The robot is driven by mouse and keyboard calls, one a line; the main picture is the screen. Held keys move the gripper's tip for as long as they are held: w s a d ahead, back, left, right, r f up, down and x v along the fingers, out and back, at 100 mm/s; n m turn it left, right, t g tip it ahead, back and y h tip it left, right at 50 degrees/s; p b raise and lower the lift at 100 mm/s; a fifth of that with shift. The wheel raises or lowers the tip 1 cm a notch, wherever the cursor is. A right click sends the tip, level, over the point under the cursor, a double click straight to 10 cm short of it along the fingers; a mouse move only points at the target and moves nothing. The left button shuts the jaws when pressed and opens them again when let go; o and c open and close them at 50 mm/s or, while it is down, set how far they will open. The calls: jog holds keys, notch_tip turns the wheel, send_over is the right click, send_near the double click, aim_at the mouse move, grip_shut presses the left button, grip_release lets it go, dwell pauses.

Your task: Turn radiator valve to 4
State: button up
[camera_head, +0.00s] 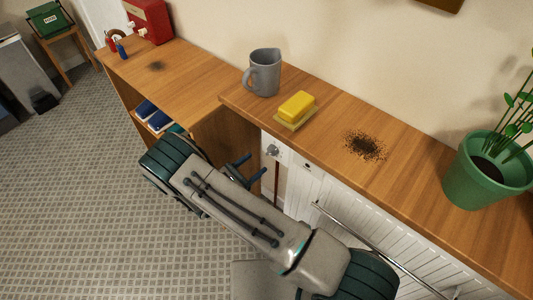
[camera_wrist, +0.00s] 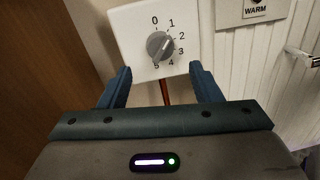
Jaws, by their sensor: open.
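A raised grip runs across the knob from upper right to lower left; I cannot tell for sure which end is the pointer. The 4 is at the knob's lower right. In the head view the knob (camera_head: 272,150) sits just below the shelf's front edge. My gripper (camera_wrist: 160,70) is open and empty, its blue fingers apart below and either side of the plate. In the head view my gripper (camera_head: 249,164) is left of the knob, not touching it.
The white radiator (camera_head: 345,211) has a chrome rail (camera_head: 375,247) and a plate marked WARM (camera_wrist: 255,12). Above, the wooden shelf (camera_head: 325,120) holds a grey jug (camera_head: 264,75), yellow butter (camera_head: 297,105), dark crumbs (camera_head: 366,145) and a potted plant (camera_head: 482,180). Open carpet lies left.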

aim_at(268, 154)
jog(key=x, duration=0.6)
jog(key=shift+w+d, duration=0.15)
jog(key=shift+d, duration=0.1)
jog(key=c, duration=1)
